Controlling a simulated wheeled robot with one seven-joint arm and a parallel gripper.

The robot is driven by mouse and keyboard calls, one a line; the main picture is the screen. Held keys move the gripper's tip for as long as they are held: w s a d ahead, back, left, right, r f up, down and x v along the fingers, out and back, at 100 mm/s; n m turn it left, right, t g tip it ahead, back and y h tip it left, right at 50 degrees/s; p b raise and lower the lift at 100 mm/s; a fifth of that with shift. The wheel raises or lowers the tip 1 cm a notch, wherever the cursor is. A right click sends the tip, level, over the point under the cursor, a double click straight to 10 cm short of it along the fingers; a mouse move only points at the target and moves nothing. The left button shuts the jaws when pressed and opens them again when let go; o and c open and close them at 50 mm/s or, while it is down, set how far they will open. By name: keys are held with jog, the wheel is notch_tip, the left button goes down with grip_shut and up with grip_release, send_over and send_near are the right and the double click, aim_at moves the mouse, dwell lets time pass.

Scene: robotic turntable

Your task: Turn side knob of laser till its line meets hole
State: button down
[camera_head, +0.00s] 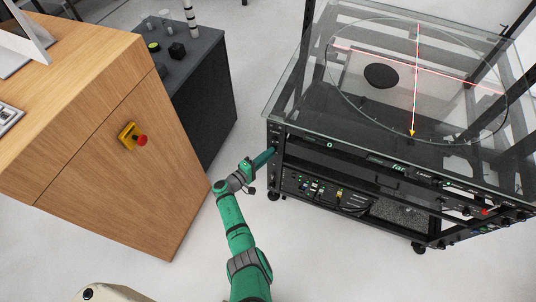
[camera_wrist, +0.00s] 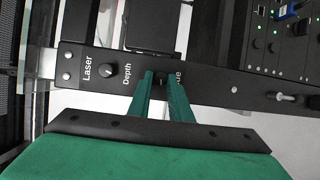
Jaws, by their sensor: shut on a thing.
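In the wrist view, my green gripper (camera_wrist: 161,76) has its two fingertips on either side of a small dark knob (camera_wrist: 162,82), shut on it. The knob sits on a dark panel marked Laser (camera_wrist: 76,74); its own label is partly hidden by the fingers. In the head view, my gripper (camera_head: 272,151) touches the left front corner of the turntable frame. Two thin red laser lines (camera_head: 460,82) cross under the glass top. A dark round hole (camera_head: 381,76) lies in front of the long line and left of the other line, apart from both.
A second knob marked Depth (camera_wrist: 106,71) is left of the held one. The glass top (camera_head: 285,95) overhangs above my gripper. A wooden desk (camera_head: 120,160) with a red button (camera_head: 141,141) stands left.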

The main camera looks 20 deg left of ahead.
jog(key=shift+a, duration=0.1)
dwell(0.3)
jog(key=c, duration=1.6)
grip_release()
jog(key=v, duration=1)
jog(key=shift+s+a, duration=0.1)
jog(key=shift+s, duration=0.25)
